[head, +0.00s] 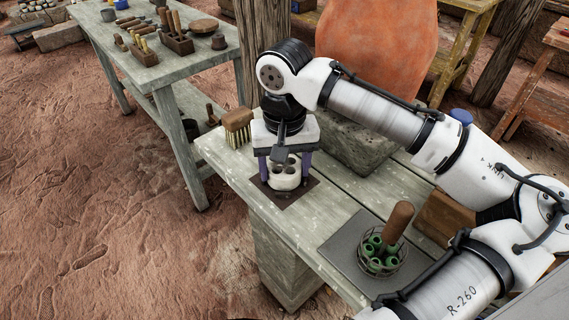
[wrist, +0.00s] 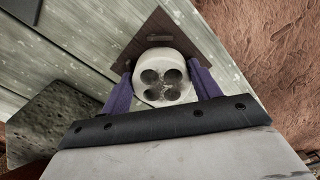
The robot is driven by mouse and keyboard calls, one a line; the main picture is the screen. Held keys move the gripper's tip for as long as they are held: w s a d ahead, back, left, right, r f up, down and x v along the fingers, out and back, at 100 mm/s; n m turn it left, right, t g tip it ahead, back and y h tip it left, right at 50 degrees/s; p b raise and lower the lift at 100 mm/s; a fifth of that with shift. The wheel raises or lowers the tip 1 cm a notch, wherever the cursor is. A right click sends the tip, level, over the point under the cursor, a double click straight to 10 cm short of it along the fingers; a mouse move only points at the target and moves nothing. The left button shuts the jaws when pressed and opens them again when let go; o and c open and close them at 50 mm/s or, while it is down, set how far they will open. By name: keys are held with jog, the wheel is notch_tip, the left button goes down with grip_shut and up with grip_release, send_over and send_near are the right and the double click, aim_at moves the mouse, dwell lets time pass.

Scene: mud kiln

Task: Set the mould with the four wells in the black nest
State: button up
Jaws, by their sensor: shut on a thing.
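The mould (head: 285,181) is a pale, rounded block with four dark round wells in its top; it also shows in the wrist view (wrist: 162,54). My gripper (head: 284,174) is shut on it, with one purple finger at each side, seen in the wrist view (wrist: 162,80) too. The mould is upright, over a dark brown square plate (head: 301,194) on the bench, also in the wrist view (wrist: 152,28). I cannot tell whether it touches the plate. No separate black nest shows; the middle of the plate is hidden under the mould.
A brush (head: 237,122) stands on the bench left of my gripper. A wire basket (head: 382,263) with green pieces and a wooden handle stands on a grey mat (head: 344,243) at the right. A stone block (head: 352,145) is behind. A tool table (head: 155,72) stands at the far left.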

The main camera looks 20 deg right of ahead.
aim_at(285, 169)
jog(key=o, duration=1.2)
jog(key=shift+r, duration=0.15)
notch_tip(285, 169, up, 12)
jog(key=shift+r+p, duration=0.1)
jog(key=shift+p, duration=0.5)
